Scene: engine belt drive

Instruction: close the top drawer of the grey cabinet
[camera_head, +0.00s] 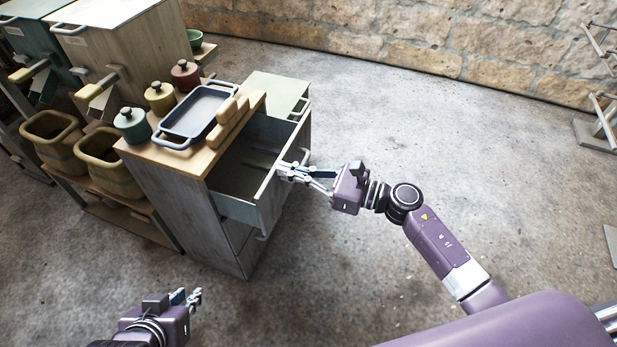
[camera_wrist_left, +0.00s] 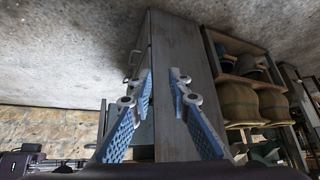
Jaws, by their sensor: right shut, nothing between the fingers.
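The grey cabinet (camera_head: 185,212) stands left of centre in the head view, and its side also shows in the left wrist view (camera_wrist_left: 178,50). Its top drawer (camera_head: 238,208) is pulled out, and I can see into it. My right gripper (camera_head: 284,171) is shut and empty, with its fingertips at the upper edge of the drawer's front panel; I cannot tell whether they touch it. My left gripper (camera_head: 194,298) is low and in front of the cabinet, apart from it. The left wrist view shows its two blue-padded fingers (camera_wrist_left: 160,92) spread with nothing between them.
A blue-grey tray (camera_head: 196,112) and lidded pots, including a green one (camera_head: 132,125), stand on the cabinet's wooden top. Woven-looking bins (camera_head: 105,160) sit on a low shelf to the left. The floor (camera_head: 430,130) right of the drawer is clear.

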